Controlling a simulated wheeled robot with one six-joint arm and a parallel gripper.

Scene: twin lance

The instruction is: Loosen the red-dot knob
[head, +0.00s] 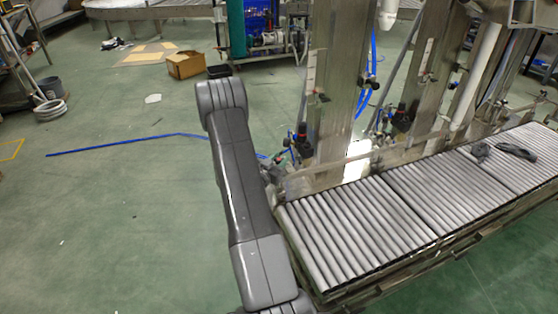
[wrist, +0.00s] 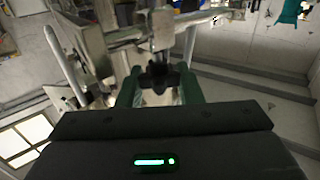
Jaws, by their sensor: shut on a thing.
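In the wrist view, my gripper (wrist: 159,90) has its two green fingers on either side of a black lobed knob (wrist: 158,76). It is shut on this knob, which sits below a metal fitting on a bar. No red dot shows on the part of the knob facing the wrist camera. In the head view, my gripper cannot be made out; my grey arm stands left of the metal posts. Small dark clamp knobs with reddish parts show on the posts, one of them at mid-height (head: 322,97). I cannot tell which one is held.
A roller conveyor (head: 360,222) runs along the right, with a dark object (head: 515,151) on it. Metal posts (head: 340,90) rise behind its near end. Blue tubing (head: 120,146) and a cardboard box (head: 186,65) are on the green floor. The floor at left is mostly clear.

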